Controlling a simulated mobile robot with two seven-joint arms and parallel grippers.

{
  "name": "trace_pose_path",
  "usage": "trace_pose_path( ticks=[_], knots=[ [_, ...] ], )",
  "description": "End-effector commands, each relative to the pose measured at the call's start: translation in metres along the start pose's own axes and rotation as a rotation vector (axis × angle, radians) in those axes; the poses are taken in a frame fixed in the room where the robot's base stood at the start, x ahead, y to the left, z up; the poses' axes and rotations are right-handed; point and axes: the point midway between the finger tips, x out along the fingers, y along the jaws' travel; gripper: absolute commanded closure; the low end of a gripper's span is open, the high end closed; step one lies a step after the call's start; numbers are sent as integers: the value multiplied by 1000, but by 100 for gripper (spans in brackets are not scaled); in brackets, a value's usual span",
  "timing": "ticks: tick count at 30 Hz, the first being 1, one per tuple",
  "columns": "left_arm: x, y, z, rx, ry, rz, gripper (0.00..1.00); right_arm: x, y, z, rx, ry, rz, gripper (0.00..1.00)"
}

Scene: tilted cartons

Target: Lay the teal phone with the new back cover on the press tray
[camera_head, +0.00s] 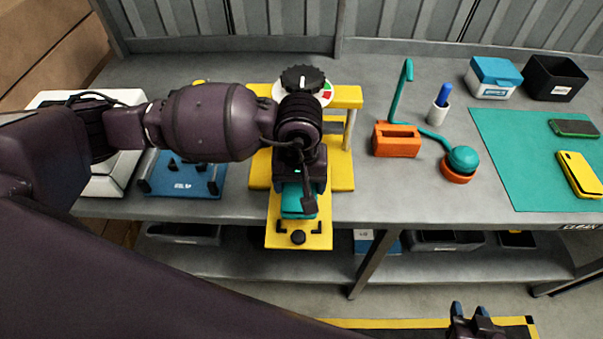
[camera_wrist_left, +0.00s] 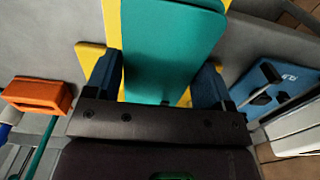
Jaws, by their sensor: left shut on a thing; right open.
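The teal phone (camera_head: 299,199) is between the fingers of my left gripper (camera_head: 299,190), over the yellow press tray (camera_head: 283,239). The tray sticks out past the table's front edge. In the left wrist view the teal phone (camera_wrist_left: 165,50) fills the space between the two dark fingers (camera_wrist_left: 155,80), with yellow tray showing on both sides of it. I cannot tell whether the phone touches the tray. The yellow press (camera_head: 342,170) stands behind, partly hidden by my left arm. My right gripper (camera_head: 474,318) is open and empty at the bottom of the head view, away from the table.
A blue fixture (camera_head: 187,180) lies left of the press. An orange block (camera_head: 397,140) and a teal ball on an orange base (camera_head: 458,172) stand to the right. Farther right, a teal mat (camera_head: 520,160) holds a yellow phone (camera_head: 580,174) and a dark green one (camera_head: 574,128).

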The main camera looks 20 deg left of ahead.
Motion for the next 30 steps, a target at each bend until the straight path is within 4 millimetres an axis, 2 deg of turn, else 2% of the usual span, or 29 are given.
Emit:
trace_pose_path(
  ticks=[3, 13, 18, 30],
  knots=[
    [6, 0, 0, -1, -1, 0, 53, -1, 0, 7, 0, -11, 1, 57],
    [27, 0, 0, 1, -2, 0, 53, 5, -1, 1, -1, 7, -2, 57],
    [36, 0, 0, 2, 0, 0, 53, 12, -3, 6, -2, 15, -4, 57],
    [40, 0, 0, 2, 1, 1, 53, 14, -3, 16, -1, 2, -4, 57]
  ],
)
